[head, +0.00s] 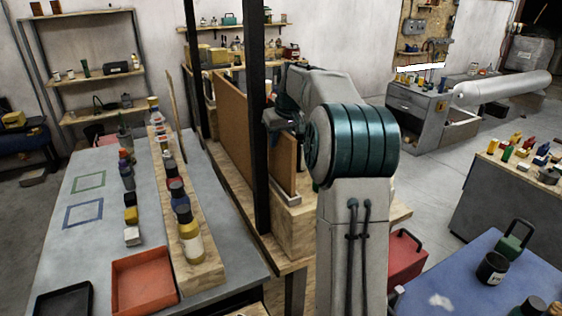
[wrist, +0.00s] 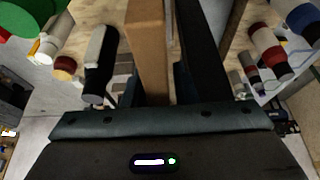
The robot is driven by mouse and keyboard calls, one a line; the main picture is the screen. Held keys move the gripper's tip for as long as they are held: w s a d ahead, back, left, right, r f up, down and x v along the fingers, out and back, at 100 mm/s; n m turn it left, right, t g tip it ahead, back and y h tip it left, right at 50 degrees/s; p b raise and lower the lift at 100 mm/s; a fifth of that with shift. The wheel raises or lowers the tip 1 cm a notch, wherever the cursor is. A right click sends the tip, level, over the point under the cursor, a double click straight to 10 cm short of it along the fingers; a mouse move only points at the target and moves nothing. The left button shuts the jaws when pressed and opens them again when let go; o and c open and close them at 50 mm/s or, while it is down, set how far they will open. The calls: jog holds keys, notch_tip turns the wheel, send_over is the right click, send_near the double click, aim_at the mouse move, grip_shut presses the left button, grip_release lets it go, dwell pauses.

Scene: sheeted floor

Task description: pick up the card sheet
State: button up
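A brown card sheet (head: 235,118) stands upright on edge on the wooden bench, partly hidden by a dark post and by my arm. In the wrist view the sheet (wrist: 148,50) appears edge-on, running up between my fingers. My gripper (head: 275,132) is at the sheet's upper part, beside the dark post; my arm hides much of it. In the wrist view my gripper (wrist: 160,88) has its fingers apart on either side of the sheet, with a gap showing on the right side. Contact on the left side is unclear.
A dark upright post (head: 260,120) stands close to my gripper. On the left, a grey table (head: 95,215) holds a wooden board with several bottles and a red tray (head: 143,282). A blue table (head: 460,275) is at lower right. Open floor (head: 425,180) shows at the right.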

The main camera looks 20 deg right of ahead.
jog(key=shift+f, duration=0.15)
jog(key=shift+c, duration=0.3)
grip_shut()
